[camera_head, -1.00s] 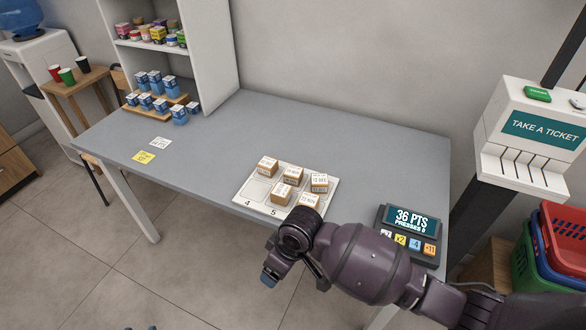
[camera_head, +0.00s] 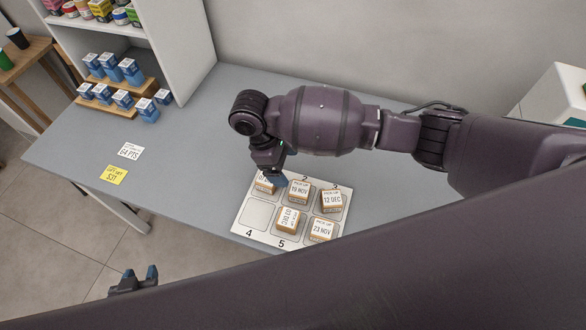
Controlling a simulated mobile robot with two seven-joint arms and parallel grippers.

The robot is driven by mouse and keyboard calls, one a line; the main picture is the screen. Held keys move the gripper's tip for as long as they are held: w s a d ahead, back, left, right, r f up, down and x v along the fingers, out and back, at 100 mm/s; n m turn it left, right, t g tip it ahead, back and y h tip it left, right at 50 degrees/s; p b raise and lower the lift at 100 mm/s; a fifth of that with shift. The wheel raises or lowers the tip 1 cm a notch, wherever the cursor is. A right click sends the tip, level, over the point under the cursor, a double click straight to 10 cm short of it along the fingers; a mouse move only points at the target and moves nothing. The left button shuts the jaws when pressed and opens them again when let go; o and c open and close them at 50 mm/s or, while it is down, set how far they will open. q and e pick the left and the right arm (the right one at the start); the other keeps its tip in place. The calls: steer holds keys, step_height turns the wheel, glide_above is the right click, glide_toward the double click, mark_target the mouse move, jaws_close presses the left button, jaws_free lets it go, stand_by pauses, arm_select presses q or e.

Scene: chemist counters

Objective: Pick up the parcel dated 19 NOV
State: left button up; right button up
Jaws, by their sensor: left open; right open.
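The parcel dated 19 NOV (camera_head: 299,193) is a small brown box with a white label. It sits in slot 2 of the white numbered tray (camera_head: 246,236), in the back row. My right gripper (camera_head: 275,175) is open and points down just left of this parcel, above the parcel in slot 1 (camera_head: 265,187), which it partly hides. I cannot tell whether it touches that one. My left gripper (camera_head: 140,274) is open and empty at the bottom left, off the counter.
Parcels dated 12 DEC (camera_head: 331,201), 03 DEC (camera_head: 287,220) and 23 NOV (camera_head: 321,230) share the tray; slot 4 is empty. Blue boxes (camera_head: 112,70) stand on wooden steps at the left.

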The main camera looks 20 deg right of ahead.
mark_target(300, 188)
steer(key=x, duration=0.4)
steer(key=shift+s+d+f, duration=0.1)
steer(key=shift+s+f, duration=0.1)
steer(key=shift+a+p+x, duration=0.2)
steer(key=shift+p+x, duration=0.2)
steer(key=shift+x, duration=2.65)
steer(key=shift+w+f, duration=0.1)
steer(key=shift+c, duration=0.2)
steer(key=c, duration=1)
